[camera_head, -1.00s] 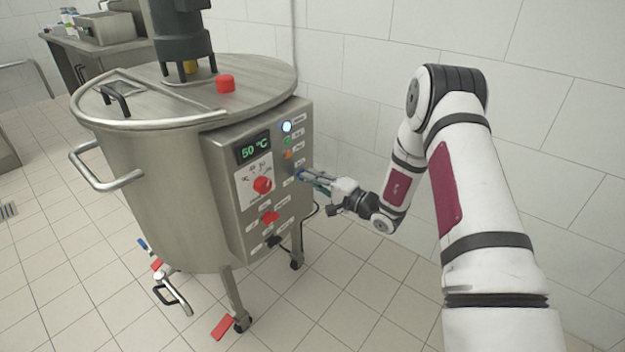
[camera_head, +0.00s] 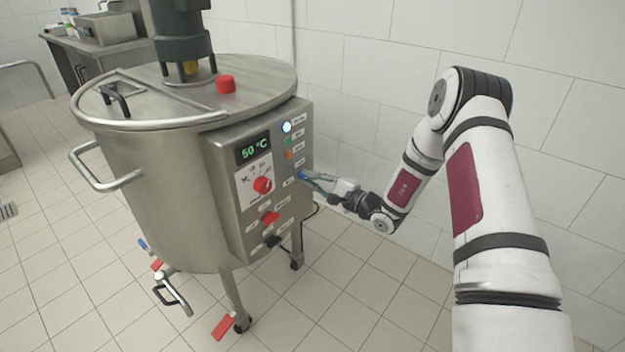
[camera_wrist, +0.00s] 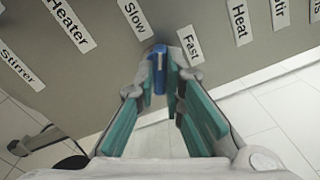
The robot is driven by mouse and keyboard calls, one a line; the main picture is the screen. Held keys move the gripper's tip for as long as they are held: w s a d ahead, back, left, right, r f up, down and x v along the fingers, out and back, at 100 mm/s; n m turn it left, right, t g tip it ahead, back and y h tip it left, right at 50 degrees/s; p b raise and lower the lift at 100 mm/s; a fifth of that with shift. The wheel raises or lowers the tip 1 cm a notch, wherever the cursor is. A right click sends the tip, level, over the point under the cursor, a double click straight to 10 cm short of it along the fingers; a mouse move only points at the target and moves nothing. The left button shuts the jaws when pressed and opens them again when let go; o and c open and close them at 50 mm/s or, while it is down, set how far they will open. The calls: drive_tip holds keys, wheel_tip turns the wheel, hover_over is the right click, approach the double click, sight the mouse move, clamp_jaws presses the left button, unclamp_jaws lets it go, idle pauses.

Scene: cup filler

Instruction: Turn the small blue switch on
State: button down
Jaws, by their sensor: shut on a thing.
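The small blue switch (camera_wrist: 159,70) is on the steel control panel, between the "Slow" and "Fast" labels in the wrist view. It also shows as a small blue spot (camera_head: 301,174) near the panel's right edge in the head view. My gripper (camera_wrist: 161,84) has its fingertips on either side of the switch and is shut on it. The fingertips hide part of the switch. In the head view my gripper (camera_head: 306,177) reaches the panel from the right.
The panel (camera_head: 223,165) carries a "50 °C" display (camera_head: 253,149), a red knob (camera_head: 262,185), a lower red switch (camera_head: 270,218) and small lights. The panel is on a steel tank (camera_head: 160,200) on legs. A tiled wall stands behind my arm.

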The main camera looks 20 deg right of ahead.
drive_tip(key=m+p, duration=0.3)
drive_tip(key=m, duration=0.9)
drive_tip(key=shift+f+m+p, duration=0.1)
drive_tip(key=shift+m+p, duration=0.2)
idle(0.4)
drive_tip(key=c, duration=1.7)
unclamp_jaws()
drive_tip(key=v, duration=1.2)
